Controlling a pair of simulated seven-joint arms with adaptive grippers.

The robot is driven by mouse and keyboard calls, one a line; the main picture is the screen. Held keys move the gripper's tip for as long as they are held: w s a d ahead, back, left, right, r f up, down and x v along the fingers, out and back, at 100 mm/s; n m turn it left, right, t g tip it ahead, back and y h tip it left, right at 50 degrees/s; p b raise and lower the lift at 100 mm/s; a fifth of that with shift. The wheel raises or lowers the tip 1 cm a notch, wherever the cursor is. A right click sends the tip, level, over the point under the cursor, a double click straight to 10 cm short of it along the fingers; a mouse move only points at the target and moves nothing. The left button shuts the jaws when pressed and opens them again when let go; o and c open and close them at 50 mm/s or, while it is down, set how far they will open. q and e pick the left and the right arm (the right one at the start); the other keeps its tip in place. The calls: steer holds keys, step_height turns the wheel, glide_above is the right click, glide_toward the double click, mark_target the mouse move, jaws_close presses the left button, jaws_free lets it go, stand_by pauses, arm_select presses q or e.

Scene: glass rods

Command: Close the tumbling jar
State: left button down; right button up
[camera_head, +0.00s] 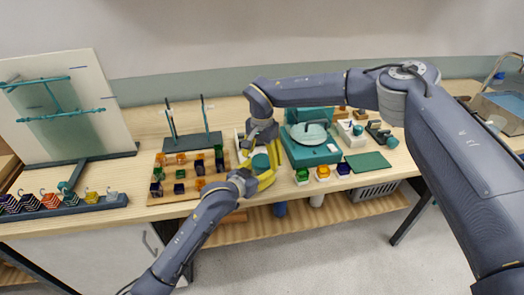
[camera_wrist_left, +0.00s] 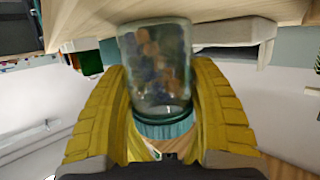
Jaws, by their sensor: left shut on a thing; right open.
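The tumbling jar (camera_wrist_left: 155,62) is clear glass with brown and dark blue pieces inside, seen between my left gripper's yellow fingers in the left wrist view. A teal band or lid (camera_wrist_left: 165,125) is at its lower end in that picture. I cannot tell how tightly it sits. In the head view a round teal part (camera_head: 261,162) shows between the grippers, and the glass is mostly hidden. My left gripper (camera_head: 264,181) is shut on the jar at the table's front. My right gripper (camera_head: 262,147) is open, pointing down close above the teal part.
A teal machine (camera_head: 312,152) stands just right of the grippers, with small colored jars (camera_head: 323,173) before it. A wooden board with colored blocks (camera_head: 170,187) and a dark two-post stand (camera_head: 190,143) are to the left. A green mat (camera_head: 368,162) lies at right.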

steer(key=shift+f, duration=0.6)
steer(key=shift+c, duration=0.4)
steer(key=c, duration=1.3)
steer(key=o, duration=1.3)
steer(key=shift+r, duration=0.1)
steer(key=shift+r, duration=2.2)
